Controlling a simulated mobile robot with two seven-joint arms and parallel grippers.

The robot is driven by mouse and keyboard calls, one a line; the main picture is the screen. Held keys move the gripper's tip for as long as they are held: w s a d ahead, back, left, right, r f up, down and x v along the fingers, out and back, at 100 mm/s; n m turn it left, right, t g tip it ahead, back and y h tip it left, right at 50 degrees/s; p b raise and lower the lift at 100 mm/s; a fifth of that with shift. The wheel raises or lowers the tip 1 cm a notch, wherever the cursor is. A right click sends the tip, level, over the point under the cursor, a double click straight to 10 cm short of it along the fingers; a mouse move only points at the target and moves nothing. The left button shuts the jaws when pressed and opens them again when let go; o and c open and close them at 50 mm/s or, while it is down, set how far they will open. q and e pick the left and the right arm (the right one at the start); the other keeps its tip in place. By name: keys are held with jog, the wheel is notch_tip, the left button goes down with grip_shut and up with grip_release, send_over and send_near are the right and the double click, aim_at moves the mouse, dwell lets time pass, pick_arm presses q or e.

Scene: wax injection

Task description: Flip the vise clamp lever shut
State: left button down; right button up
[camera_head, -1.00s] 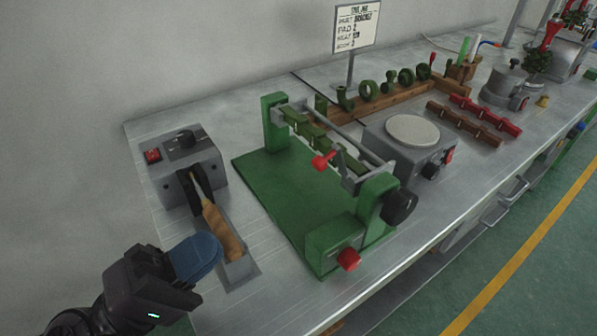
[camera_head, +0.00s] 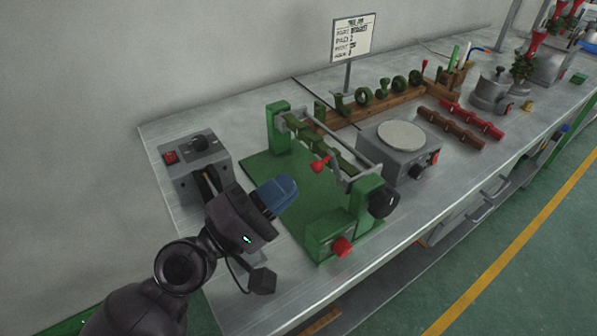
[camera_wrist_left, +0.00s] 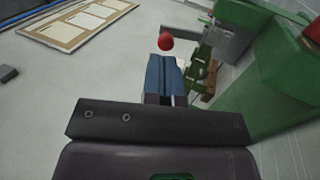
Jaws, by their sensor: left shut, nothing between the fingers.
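The green vise fixture (camera_head: 335,230) stands on the bench, with a row of dark green parts (camera_head: 330,147) held along its upper bar. A red ball-tipped clamp lever (camera_head: 320,163) sticks out from the near side of that row. A red ball also shows in the left wrist view (camera_wrist_left: 166,41), just past my fingertips; contact cannot be told. My left gripper (camera_head: 284,192) has its blue fingers shut and empty, over the green base plate, to the lower left of the lever's ball. It also shows in the left wrist view (camera_wrist_left: 166,75). My right gripper is out of view.
A grey box with a red switch (camera_head: 185,167) stands left, partly behind my left arm. A hot plate (camera_head: 401,136) stands right of the fixture. A second red knob (camera_head: 342,247) is at the fixture's front. Wax bars (camera_head: 450,129) lie farther right.

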aim_at(312, 167)
pick_arm(q)
jog(key=x, duration=0.2)
jog(key=shift+w+d+r+p, duration=0.15)
jog(key=shift+w+d+p, duration=0.1)
jog(key=shift+p, duration=0.1)
jog(key=shift+d, duration=0.15)
jog(key=shift+w, duration=0.1)
